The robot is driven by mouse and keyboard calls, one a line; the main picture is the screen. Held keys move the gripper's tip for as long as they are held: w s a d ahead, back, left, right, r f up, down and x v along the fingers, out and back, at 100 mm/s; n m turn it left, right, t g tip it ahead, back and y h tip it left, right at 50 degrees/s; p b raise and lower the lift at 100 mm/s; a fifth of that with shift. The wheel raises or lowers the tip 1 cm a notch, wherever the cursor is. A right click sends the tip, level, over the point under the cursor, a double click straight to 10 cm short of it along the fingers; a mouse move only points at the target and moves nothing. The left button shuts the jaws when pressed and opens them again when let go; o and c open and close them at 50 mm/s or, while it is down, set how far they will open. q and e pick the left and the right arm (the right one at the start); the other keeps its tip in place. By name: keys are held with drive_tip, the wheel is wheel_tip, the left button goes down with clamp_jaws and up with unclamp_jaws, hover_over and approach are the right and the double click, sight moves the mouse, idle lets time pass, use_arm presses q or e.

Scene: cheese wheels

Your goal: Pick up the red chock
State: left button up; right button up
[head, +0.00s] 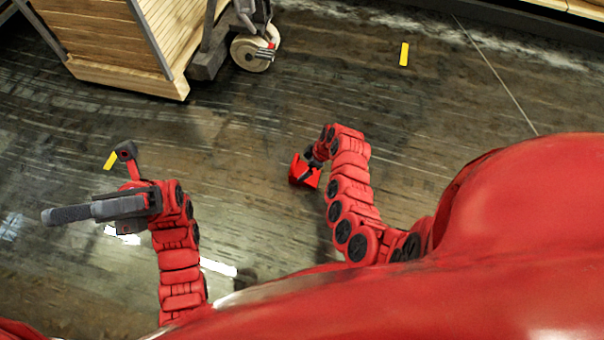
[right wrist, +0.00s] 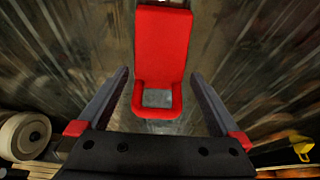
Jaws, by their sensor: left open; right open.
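The red chock (head: 304,171) is on the wooden floor below my right gripper in the head view. In the right wrist view the red chock (right wrist: 162,50) lies ahead, between the lines of the two fingers, with a square opening near its lower end. My right gripper (right wrist: 165,95) is open, one finger on each side of the chock's lower end; I cannot tell whether they touch it. In the head view my right gripper (head: 311,163) partly covers the chock. My left gripper (head: 85,180) is open and empty over the floor at the left.
A wooden cart (head: 120,55) with a caster wheel (head: 255,50) stands at the upper left. The floor around the chock is clear.

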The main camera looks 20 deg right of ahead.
drive_tip(key=shift+b+x, duration=0.85)
drive_tip(key=shift+x, duration=0.25)
drive_tip(key=shift+b+x, duration=0.7)
drive_tip(key=shift+x, duration=0.25)
use_arm(q)
drive_tip(key=s+a+m+t+y, duration=0.8)
drive_tip(key=s+a+t+y, duration=0.1)
drive_tip(key=t, duration=0.4)
drive_tip(key=s+y, duration=0.1)
drive_tip(key=s, duration=0.1)
drive_tip(key=shift+s+a+r+m, duration=0.2)
drive_tip(key=shift+s+m, duration=0.2)
use_arm(e)
drive_tip(key=shift+d+f, duration=0.1)
drive_tip(key=c, duration=1.5)
